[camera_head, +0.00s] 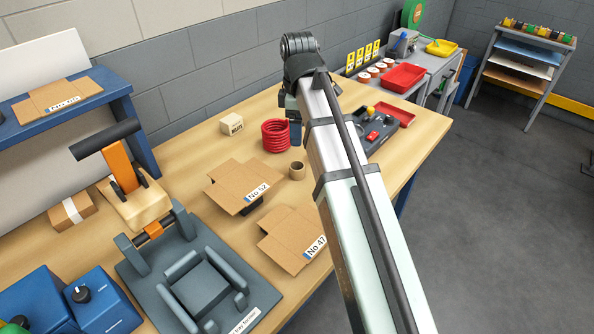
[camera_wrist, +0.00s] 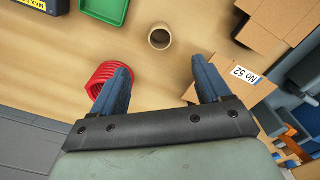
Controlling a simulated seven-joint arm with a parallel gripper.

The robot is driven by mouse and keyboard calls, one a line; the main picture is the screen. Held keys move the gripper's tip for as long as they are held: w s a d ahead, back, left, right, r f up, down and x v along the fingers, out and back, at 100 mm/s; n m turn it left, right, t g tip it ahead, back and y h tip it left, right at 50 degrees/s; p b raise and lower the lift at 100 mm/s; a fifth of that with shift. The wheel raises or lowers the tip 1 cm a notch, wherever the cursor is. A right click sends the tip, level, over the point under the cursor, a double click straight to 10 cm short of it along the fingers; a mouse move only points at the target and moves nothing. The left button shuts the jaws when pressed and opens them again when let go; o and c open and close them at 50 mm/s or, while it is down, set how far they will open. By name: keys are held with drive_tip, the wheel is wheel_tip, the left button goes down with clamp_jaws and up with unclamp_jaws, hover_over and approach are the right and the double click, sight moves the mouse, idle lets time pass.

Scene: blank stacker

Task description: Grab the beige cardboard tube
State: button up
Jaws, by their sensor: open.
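The beige cardboard tube (camera_head: 297,171) stands upright on the wooden table in the head view, between the red coil and the flat cardboard pieces. In the wrist view the tube (camera_wrist: 160,38) shows its open round end, ahead of my gripper and roughly centred between the fingers. My gripper (camera_wrist: 168,78) is open, with two blue-grey fingers spread and nothing between them. The gripper is apart from the tube. In the head view my arm hides most of the gripper; a part of it (camera_head: 293,122) shows beside the red coil.
The red coil (camera_wrist: 103,78) lies close by my left finger in the wrist view. Cardboard pieces marked No 52 (camera_head: 243,186) and No 47 (camera_head: 295,238) lie near the tube. A beige block (camera_head: 231,124) stands behind. A grey fixture (camera_head: 200,283) fills the front left.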

sight(297, 165)
drive_tip(key=shift+f+n, duration=0.65)
drive_tip(key=shift+f, duration=2.85)
drive_tip(key=shift+f+n, duration=0.65)
drive_tip(key=shift+f, duration=2.8)
drive_tip(key=c, duration=1.1)
drive_tip(key=shift+r, duration=0.2)
